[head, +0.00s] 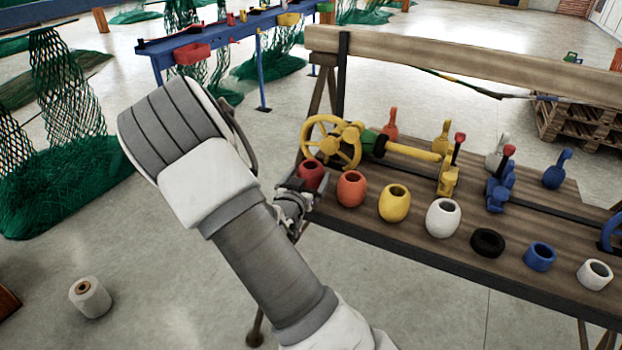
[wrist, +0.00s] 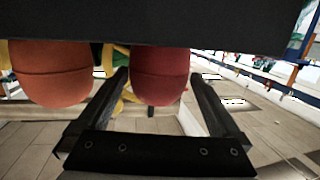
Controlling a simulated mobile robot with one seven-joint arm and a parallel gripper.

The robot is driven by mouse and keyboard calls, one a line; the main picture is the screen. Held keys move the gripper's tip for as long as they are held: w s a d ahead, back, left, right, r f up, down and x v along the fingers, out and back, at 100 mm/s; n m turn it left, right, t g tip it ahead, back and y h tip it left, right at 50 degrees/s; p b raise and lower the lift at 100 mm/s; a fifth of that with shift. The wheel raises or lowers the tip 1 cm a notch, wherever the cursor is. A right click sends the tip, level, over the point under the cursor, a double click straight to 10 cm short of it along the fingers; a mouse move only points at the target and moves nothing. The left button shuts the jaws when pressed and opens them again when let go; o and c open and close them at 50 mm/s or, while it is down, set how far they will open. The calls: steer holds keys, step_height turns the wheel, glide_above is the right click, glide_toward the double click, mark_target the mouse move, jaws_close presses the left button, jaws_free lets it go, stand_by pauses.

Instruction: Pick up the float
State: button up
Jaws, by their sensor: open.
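Several barrel-shaped floats stand in a row along the front of the wooden table. A dark red float (head: 311,175) is at the left end, with an orange float (head: 351,189), a yellow float (head: 394,203) and a white float (head: 443,217) to its right. My gripper (head: 298,190) is open at the table's left end, right by the dark red float. In the wrist view the dark red float (wrist: 160,82) shows between the two fingertips, with the orange float (wrist: 50,78) outside the left finger. Whether a finger touches the dark red float I cannot tell.
A black ring (head: 487,243), a blue float (head: 540,257) and another white float (head: 595,274) continue the row. A yellow handwheel (head: 332,142) and valves stand behind. A thick wooden beam (head: 470,62) crosses the back. A white roll (head: 90,297) lies on open floor.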

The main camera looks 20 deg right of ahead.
steer(key=b+x, duration=0.1)
steer(key=x, duration=0.4)
steer(key=shift+d+f, duration=0.15)
steer(key=shift+f, duration=0.05)
steer(key=shift+c, duration=0.3)
steer(key=c, duration=1)
steer(key=shift+r, duration=0.1)
steer(key=shift+c, duration=0.2)
